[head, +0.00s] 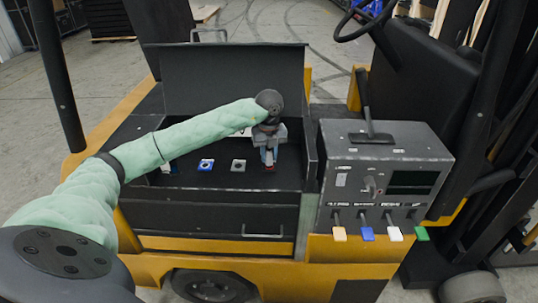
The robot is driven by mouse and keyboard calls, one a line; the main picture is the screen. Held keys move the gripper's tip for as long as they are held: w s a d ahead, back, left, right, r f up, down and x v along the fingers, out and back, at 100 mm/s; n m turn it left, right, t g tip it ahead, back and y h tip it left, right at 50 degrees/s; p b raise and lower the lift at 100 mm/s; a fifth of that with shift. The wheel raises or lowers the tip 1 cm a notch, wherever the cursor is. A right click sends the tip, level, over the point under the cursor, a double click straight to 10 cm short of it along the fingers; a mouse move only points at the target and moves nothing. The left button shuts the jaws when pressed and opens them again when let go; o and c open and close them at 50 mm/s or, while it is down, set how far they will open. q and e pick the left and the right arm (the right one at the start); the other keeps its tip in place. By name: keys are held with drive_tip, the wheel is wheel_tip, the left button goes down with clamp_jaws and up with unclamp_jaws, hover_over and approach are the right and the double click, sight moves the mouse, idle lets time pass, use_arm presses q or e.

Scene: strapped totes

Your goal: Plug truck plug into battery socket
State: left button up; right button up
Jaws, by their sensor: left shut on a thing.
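My left gripper (268,153) points down into the open dark battery compartment (222,180) of the yellow and black truck. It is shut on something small. Only a bit of red (270,168) shows at its fingertips, and the fingers hide the rest. I cannot tell whether this red part is the plug or a socket, nor whether it is seated. To the left on the compartment's top face are a blue-framed socket (206,164) and a pale grey-framed socket (238,165). My right gripper is out of view.
The raised dark lid (225,85) stands behind the compartment. A grey control box (385,170) with a lever stands close to the right, with yellow, blue, white and green tabs along its front. The seat (430,85) and steering wheel (360,18) are beyond it.

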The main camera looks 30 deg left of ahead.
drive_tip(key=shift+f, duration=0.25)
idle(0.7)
use_arm(q)
drive_tip(key=shift+f+b, duration=0.6)
drive_tip(key=shift+b, duration=0.1)
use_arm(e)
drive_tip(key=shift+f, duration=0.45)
use_arm(q)
drive_tip(key=o, duration=1.1)
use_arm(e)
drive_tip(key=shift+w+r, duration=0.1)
use_arm(q)
wheel_tip(320, 180, up, 7)
drive_tip(key=b, duration=0.3)
drive_tip(key=shift+f, duration=0.1)
drive_tip(key=shift+r, duration=0.55)
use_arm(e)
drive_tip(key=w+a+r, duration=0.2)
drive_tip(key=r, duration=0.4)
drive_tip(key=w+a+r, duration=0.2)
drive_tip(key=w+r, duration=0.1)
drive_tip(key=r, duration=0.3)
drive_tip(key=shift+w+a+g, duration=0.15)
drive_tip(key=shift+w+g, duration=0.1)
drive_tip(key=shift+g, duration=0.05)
use_arm(q)
drive_tip(key=shift+f, duration=0.1)
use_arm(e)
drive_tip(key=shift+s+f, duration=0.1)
